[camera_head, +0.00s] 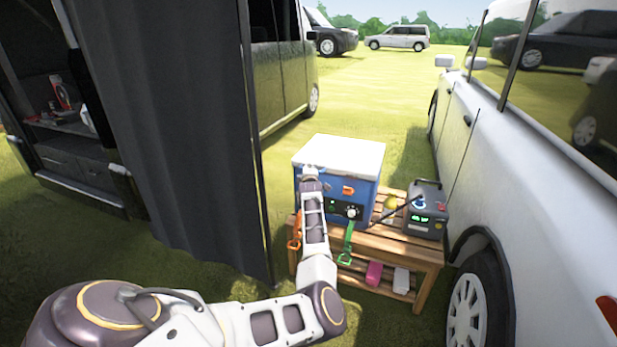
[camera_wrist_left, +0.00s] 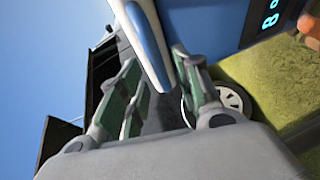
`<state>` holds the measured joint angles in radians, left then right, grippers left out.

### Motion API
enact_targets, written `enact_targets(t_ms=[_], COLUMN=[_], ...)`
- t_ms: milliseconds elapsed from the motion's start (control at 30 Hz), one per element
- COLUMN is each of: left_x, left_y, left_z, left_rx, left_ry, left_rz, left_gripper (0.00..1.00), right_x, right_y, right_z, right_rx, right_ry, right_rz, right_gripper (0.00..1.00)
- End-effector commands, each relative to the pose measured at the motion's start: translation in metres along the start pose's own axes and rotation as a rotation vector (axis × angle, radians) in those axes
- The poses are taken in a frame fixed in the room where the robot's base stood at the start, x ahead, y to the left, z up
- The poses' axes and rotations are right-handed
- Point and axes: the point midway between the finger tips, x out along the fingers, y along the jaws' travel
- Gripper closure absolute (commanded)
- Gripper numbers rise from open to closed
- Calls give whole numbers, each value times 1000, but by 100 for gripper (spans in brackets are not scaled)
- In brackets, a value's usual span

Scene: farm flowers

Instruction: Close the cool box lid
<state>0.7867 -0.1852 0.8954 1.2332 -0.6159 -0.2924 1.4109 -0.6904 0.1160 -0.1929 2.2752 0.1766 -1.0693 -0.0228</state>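The cool box (camera_head: 330,200) is blue with a white lid (camera_head: 342,154) and stands on the wooden bench. The lid lies over the top and looks flat; I cannot tell whether a small gap remains under its front edge. My left gripper (camera_head: 309,172) is at the lid's front edge, near its left corner. In the left wrist view its green-padded fingers (camera_wrist_left: 155,75) are apart, and the rounded pale lid edge (camera_wrist_left: 146,42) lies between or just ahead of them. The box's blue front (camera_wrist_left: 208,18) shows beside it. My right gripper is out of view.
The slatted wooden bench (camera_head: 400,249) also holds a grey device with a green display (camera_head: 426,212). Pink and white items lie on its lower shelf. A dark curtain (camera_head: 180,130) hangs at left; a white van (camera_head: 520,190) stands close at right.

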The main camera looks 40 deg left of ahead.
Motion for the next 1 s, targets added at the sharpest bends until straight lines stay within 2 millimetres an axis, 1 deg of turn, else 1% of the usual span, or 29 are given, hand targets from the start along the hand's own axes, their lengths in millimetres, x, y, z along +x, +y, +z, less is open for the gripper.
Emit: enact_targets(t_ms=[33,300,500,700,1000], left_x=[-2,-10,-14,-17,-17], left_y=[9,49,71,80,80], left_z=[0,-4,-7,-8,-8], left_rx=[-2,-3,-3,-2,-2], left_ry=[0,2,2,3,2], left_rz=[5,8,8,8,7], left_gripper=[66,66,66,66,66], right_x=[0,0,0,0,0], right_y=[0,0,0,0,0], right_z=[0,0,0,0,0], right_rx=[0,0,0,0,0], right_ry=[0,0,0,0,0], right_rz=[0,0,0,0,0], right_gripper=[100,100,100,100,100])
